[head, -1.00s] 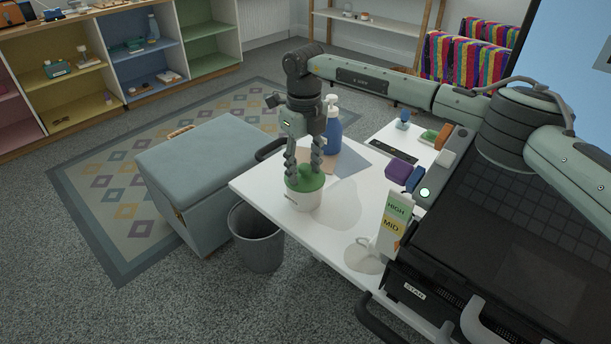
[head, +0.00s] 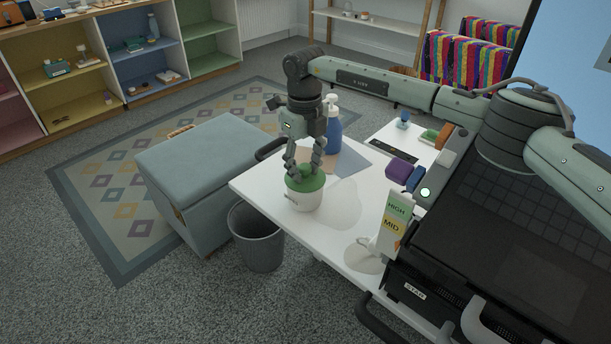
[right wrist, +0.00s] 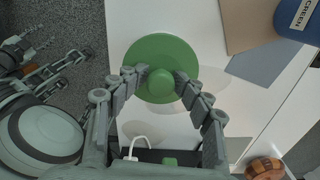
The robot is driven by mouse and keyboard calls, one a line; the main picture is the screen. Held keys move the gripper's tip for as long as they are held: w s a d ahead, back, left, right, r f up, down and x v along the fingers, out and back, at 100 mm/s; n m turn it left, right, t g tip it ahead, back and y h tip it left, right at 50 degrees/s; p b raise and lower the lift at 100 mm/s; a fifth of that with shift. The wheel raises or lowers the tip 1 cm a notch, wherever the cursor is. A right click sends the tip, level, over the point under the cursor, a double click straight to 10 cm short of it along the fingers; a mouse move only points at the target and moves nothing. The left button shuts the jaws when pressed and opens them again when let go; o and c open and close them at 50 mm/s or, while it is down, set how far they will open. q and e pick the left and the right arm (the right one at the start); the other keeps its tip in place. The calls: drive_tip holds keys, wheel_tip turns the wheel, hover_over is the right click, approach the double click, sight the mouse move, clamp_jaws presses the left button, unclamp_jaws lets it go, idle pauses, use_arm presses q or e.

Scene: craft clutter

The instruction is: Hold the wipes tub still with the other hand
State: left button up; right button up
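The wipes tub (head: 303,200), a white round tub with a green lid and knob, stands upright near the table's left corner. Its green lid (right wrist: 138,56) also shows in the right wrist view. My right gripper (head: 305,171) is over the lid, pointing down. In the right wrist view its fingertips (right wrist: 161,75) bend inward and close on the knob from both sides. My left gripper (right wrist: 42,58) is at the left of the right wrist view, over the floor beyond the table edge. Its fingers are apart and empty; the head view does not show it.
A blue bottle (head: 333,134) with a white pump stands behind the tub. Purple (head: 398,170) and blue blocks and a HIGH/MID box (head: 393,222) stand to the right. A grey bin (head: 258,243) and a padded box seat (head: 203,163) stand left of the white table.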

wheel_tip(320, 180, up, 12)
idle(0.4)
